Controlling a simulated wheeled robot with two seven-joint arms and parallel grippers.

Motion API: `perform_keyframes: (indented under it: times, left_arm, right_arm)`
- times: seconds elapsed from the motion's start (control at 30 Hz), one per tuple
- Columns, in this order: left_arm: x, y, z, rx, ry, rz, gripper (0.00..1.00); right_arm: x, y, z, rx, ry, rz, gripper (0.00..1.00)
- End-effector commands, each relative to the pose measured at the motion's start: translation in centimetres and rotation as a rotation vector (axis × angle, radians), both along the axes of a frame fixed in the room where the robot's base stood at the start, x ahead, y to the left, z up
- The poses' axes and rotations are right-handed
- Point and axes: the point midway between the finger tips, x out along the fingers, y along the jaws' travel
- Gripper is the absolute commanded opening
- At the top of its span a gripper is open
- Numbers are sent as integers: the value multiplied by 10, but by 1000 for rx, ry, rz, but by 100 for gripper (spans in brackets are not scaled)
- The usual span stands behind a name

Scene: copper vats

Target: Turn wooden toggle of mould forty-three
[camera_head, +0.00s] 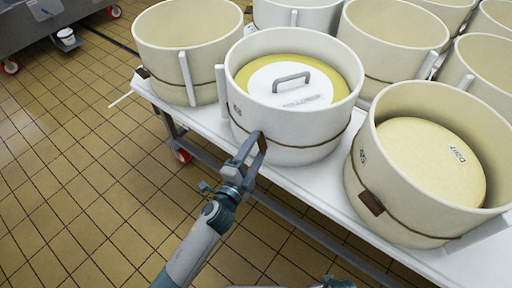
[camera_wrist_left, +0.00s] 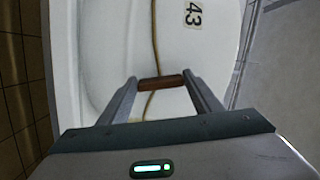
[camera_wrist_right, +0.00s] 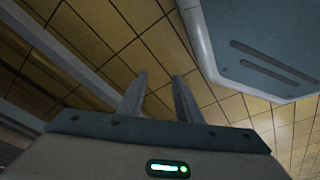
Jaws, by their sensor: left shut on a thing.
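Mould forty-three is a white round mould (camera_head: 300,155) at the table's front edge, with a cord around its wall. Its label "43" (camera_wrist_left: 193,14) shows in the left wrist view. The brown wooden toggle (camera_wrist_left: 160,82) sits on the cord. My left gripper (camera_head: 257,140) is at the mould's front wall and shut on the toggle, with a finger at each end of it in the left wrist view. A white lid with a grey handle (camera_head: 291,86) lies inside the mould. My right gripper (camera_wrist_right: 160,78) is empty above the tiled floor, its fingers a little apart.
Another mould (camera_head: 365,190) with a cream disc inside and its own wooden toggle (camera_head: 371,202) stands to the right. Several open moulds stand behind and to the left (camera_head: 165,75). The white table (camera_head: 310,180) has wheels; the tiled floor in front is clear.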

Motion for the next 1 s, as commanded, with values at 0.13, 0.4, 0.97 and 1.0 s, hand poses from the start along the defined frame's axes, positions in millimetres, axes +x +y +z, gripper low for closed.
perform_keyframes:
  times: [0.13,0.4,0.97,1.0]
  left_arm:
    - [0,0,2,105,-48,-1,36]
    - [0,0,2,225,-101,-1,36]
    - [0,0,2,261,-118,-2,36]
    - [0,-1,2,260,-117,-2,68]
  right_arm:
    - [-2,-1,-6,0,1,0,31]
    - [-4,-2,-12,0,1,0,31]
    - [-4,-2,-13,0,0,0,31]
    - [-4,-2,-13,0,0,0,31]
